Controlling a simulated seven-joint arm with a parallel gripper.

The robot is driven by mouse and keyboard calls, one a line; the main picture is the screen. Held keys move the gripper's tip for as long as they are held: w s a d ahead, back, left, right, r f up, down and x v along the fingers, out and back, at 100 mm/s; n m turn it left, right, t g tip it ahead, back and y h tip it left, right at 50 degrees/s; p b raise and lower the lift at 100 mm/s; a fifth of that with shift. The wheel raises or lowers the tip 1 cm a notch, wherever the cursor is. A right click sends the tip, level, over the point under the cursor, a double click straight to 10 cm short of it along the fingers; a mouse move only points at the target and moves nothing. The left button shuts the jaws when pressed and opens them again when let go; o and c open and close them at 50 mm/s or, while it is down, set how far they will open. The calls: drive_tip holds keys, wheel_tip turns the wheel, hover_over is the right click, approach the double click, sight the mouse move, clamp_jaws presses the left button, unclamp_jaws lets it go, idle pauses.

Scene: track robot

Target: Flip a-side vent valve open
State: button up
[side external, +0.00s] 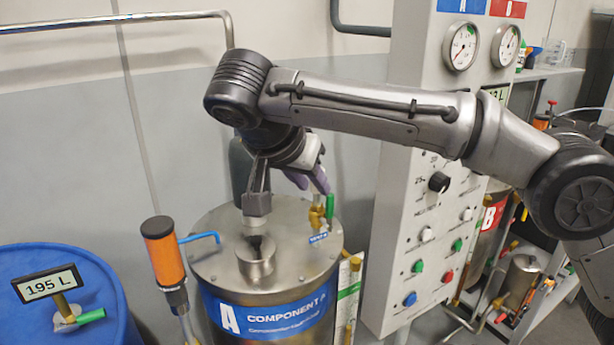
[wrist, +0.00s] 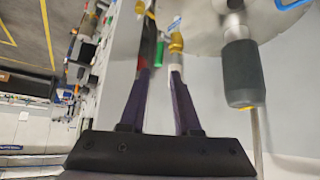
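The a-side vent valve (side external: 316,213) is a brass fitting on the lid of the steel tank (side external: 212,260) labelled A, COMPONENT A. Its green handle (side external: 330,206) stands upright in the side view, with a small blue tag below. In the wrist view the brass valve (wrist: 176,42) and green handle (wrist: 160,53) lie just beyond the fingertips. My gripper (wrist: 161,68) has its two purple fingers spread, with a gap between them. In the side view the purple fingers (side external: 318,177) are right above the handle. Whether a finger touches it I cannot tell.
A dark cylinder (wrist: 243,75) stands close to the right finger in the wrist view. An orange cylinder (side external: 162,250) with a blue tube is at the tank's left. A grey control panel (side external: 398,210) rises to the right. A blue drum (side external: 100,270) stands front left.

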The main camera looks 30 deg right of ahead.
drive_tip(key=shift+v, duration=0.95)
drive_tip(key=s+d+n+y, duration=0.2)
drive_tip(key=s+d+n, duration=0.15)
drive_tip(key=d, duration=0.55)
drive_tip(key=s+d+n+y, duration=0.25)
drive_tip(key=s+d, duration=0.25)
drive_tip(key=d, duration=0.4)
drive_tip(key=s+d+f+n+y, duration=0.1)
drive_tip(key=s+d+f+n, duration=0.1)
drive_tip(key=s+f, duration=0.4)
drive_tip(key=s+d+f+n+t+y, duration=0.1)
drive_tip(key=s+d+f+n, duration=0.2)
drive_tip(key=s+f, duration=0.4)
drive_tip(key=s+d, duration=0.1)
drive_tip(key=s, duration=0.4)
drive_tip(key=shift+s+d, duration=0.2)
drive_tip(key=shift+s, duration=0.15)
